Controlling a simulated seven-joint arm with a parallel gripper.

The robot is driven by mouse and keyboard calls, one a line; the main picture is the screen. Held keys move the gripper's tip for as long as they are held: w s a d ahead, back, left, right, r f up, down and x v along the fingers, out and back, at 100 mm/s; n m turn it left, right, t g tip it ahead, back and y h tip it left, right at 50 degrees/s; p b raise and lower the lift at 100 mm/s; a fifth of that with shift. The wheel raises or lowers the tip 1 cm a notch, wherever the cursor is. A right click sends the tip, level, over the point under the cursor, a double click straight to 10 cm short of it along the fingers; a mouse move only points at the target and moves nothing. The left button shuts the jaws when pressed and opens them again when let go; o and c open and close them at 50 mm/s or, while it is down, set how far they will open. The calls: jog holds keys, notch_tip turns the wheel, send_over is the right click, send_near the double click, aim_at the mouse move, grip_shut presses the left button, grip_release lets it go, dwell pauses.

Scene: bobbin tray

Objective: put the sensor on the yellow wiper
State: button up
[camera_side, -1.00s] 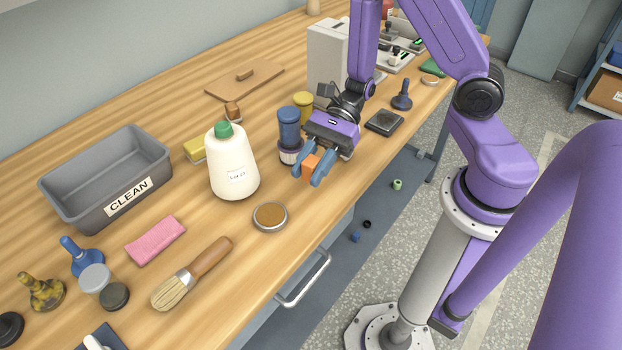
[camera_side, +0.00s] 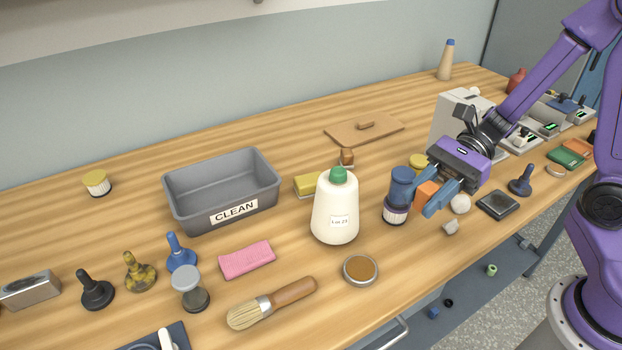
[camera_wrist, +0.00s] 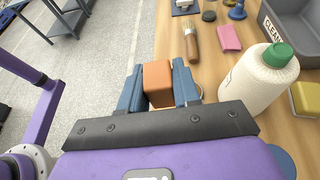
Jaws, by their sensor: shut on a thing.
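My gripper (camera_side: 425,199) is shut on an orange block (camera_side: 427,193), which I take for the sensor. Its blue fingers clasp the block on two sides, and the block also shows between them in the wrist view (camera_wrist: 158,83). They appear above the bench, just right of a blue-topped container. The yellow wiper (camera_side: 307,184) seems to be the flat yellow pad behind the white bottle, left of my gripper. It also shows at the right edge of the wrist view (camera_wrist: 306,98). The bottle hides part of it in the side view, and its top looks bare.
The white bottle (camera_side: 335,213) with a green cap stands between my gripper and the yellow pad. The blue container (camera_side: 401,188) is close to my fingers. A grey CLEAN bin (camera_side: 190,208), pink cloth (camera_side: 246,260), brush (camera_side: 272,303) and round tin (camera_side: 360,270) lie farther left.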

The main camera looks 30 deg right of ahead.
jog(key=shift+r, duration=0.9)
jog(key=w+a+m+t, duration=0.2)
jog(key=w+m+t, duration=0.1)
jog(key=w, duration=1.2)
jog(key=w+a+m+t, duration=0.2)
jog(key=w+m+t, duration=0.15)
jog(key=w, duration=1.15)
jog(key=h, duration=0.1)
send_over(310, 179)
notch_tip(310, 179, down, 4)
jog(key=shift+n, duration=0.55)
notch_tip(310, 179, down, 11)
jog(key=shift+w, duration=0.1)
jog(key=shift+f, duration=0.15)
jog(key=o, duration=1)
jog(key=shift+o, duration=0.2)
